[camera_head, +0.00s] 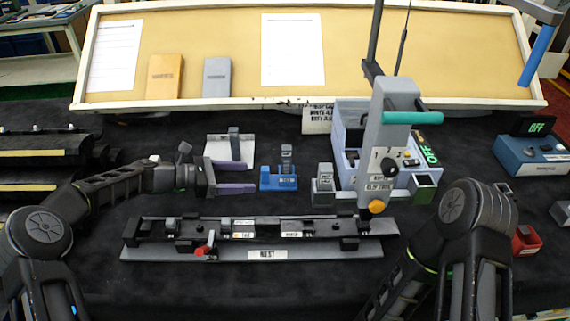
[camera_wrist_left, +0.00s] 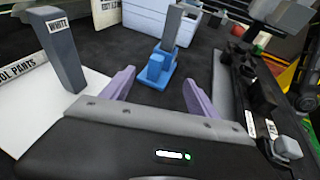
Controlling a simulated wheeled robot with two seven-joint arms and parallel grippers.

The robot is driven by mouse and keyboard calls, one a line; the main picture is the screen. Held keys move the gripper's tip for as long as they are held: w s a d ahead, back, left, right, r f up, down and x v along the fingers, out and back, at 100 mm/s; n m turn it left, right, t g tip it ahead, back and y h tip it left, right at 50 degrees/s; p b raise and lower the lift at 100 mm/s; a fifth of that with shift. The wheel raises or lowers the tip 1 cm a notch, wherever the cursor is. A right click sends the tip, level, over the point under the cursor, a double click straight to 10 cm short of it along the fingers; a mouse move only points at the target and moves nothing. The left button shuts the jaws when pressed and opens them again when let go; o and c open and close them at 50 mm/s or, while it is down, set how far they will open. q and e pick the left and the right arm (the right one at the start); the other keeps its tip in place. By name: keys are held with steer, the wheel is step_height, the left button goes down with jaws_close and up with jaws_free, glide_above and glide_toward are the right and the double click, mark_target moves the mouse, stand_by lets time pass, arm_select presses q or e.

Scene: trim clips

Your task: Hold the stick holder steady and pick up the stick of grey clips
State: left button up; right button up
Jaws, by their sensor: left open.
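A small blue stick holder (camera_head: 279,182) stands on the dark table, with an upright grey stick (camera_head: 287,155) in it. In the left wrist view the holder (camera_wrist_left: 153,75) and its grey stick (camera_wrist_left: 172,28) show ahead of the gripper. My left gripper (camera_head: 252,177) has its two purple fingers spread apart, and nothing is between them. It is just left of the holder, pointing at it, with a small gap in the head view. My right arm is at the lower right; its gripper is outside both views.
A white plate with a grey post (camera_head: 232,150) labelled WHITE stands behind my left gripper. A long black fixture on a grey rail (camera_head: 267,255) lies in front. A pale machine (camera_head: 345,130) with a grey head is right of the holder. A tan board closes the back.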

mark_target(265, 178)
arm_select(q)
steer(key=shift+a+f, duration=0.1)
steer(key=shift+s, duration=0.1)
steer(key=shift+b+x, duration=0.3)
steer(key=shift+x, duration=0.45)
steer(key=shift+b+x, duration=1.2)
steer(key=shift+x, duration=3.1)
steer(key=shift+c, duration=0.2)
